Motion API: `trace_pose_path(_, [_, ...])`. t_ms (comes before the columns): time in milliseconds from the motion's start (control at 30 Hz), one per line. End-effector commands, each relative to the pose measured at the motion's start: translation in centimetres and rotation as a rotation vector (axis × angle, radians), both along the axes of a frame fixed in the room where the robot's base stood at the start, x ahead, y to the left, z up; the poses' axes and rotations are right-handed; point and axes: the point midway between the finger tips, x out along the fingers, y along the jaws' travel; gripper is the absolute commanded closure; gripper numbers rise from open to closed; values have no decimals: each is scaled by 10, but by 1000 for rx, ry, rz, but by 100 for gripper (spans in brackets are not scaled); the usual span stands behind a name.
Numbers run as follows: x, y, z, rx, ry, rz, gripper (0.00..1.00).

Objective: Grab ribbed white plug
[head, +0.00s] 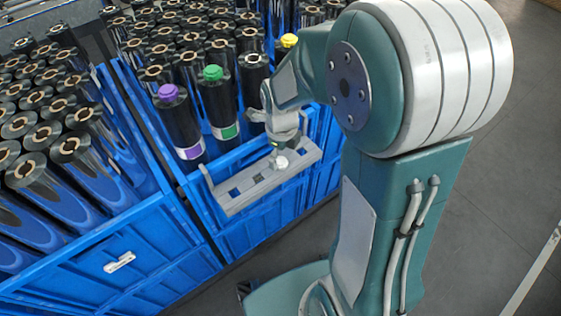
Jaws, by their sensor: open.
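The white plug (282,163) sits on the grey holder (235,205), toward its right part; its ribs are too small to make out. My gripper (278,146) is open, just above and behind the plug in the picture. Its fingertips are small and partly hidden, so I cannot tell whether they touch the plug. My teal and white arm fills the right half of the view.
The holder has square slots and hangs at the front of a blue crate (262,235). Several dark rolls stand behind it, some capped by a purple plug (168,92), a green plug (212,73) and a yellow plug (289,40). Grey floor (500,200) is clear at right.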

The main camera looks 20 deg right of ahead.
Motion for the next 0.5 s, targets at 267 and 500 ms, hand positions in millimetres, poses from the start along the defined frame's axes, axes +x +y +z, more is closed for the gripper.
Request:
trace_pose_path(267, [0, 0, -22, 0, -1, 0, 6])
trace_pose_path(500, [0, 0, -22, 0, -1, 1, 34])
